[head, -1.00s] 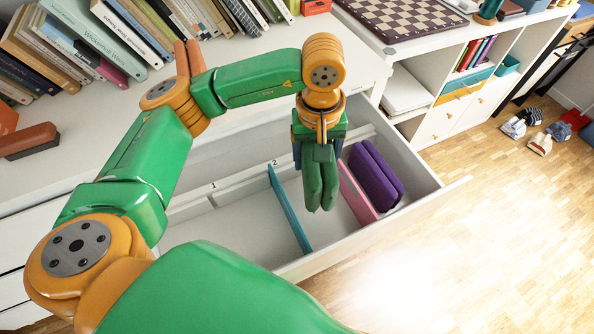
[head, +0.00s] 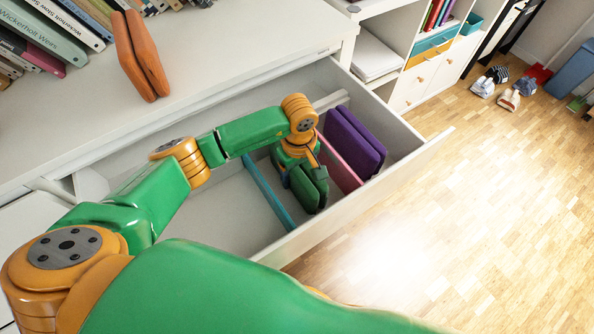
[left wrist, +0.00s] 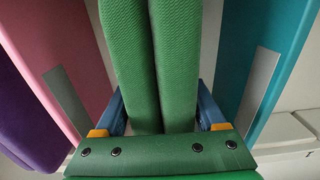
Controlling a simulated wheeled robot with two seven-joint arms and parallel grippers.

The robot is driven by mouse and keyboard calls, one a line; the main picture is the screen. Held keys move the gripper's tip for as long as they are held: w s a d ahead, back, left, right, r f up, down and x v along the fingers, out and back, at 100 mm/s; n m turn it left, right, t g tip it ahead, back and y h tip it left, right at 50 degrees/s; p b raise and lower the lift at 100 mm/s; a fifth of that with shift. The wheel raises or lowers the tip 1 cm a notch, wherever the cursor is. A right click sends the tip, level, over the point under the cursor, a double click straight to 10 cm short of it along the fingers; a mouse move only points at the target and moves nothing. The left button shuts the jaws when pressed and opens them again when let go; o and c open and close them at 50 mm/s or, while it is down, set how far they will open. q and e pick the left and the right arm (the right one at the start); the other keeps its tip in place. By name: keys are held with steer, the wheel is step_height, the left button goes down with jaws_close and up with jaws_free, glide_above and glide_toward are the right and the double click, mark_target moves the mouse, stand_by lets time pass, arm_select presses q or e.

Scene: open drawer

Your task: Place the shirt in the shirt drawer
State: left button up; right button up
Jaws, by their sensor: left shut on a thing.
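A dark green folded shirt (head: 309,188) hangs from my left gripper (head: 297,168) inside the open white drawer (head: 353,203). The left gripper is shut on it. The shirt is between the teal divider (head: 266,192) and the pink divider (head: 342,166), in the middle compartment. In the left wrist view the green shirt (left wrist: 175,60) stands between the two fingers, with the pink divider (left wrist: 70,45) at left and the teal divider (left wrist: 262,60) at right. The shirt's lower edge and any contact with the drawer floor cannot be made out. My right gripper is not in view.
A purple folded garment (head: 356,140) stands in the compartment right of the pink divider. An orange-brown folded item (head: 140,55) stands on the white dresser top (head: 215,60), near books (head: 45,30). Shoes (head: 497,85) lie on the floor beyond the drawer.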

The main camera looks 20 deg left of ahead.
arm_select(q)
steer(key=shift+f, duration=0.1)
steer(key=o, duration=1.5)
steer(key=shift+r, duration=0.3)
step_height(320, 180, up, 12)
steer(key=shift+f+p, duration=0.1)
steer(key=shift+p, duration=0.55)
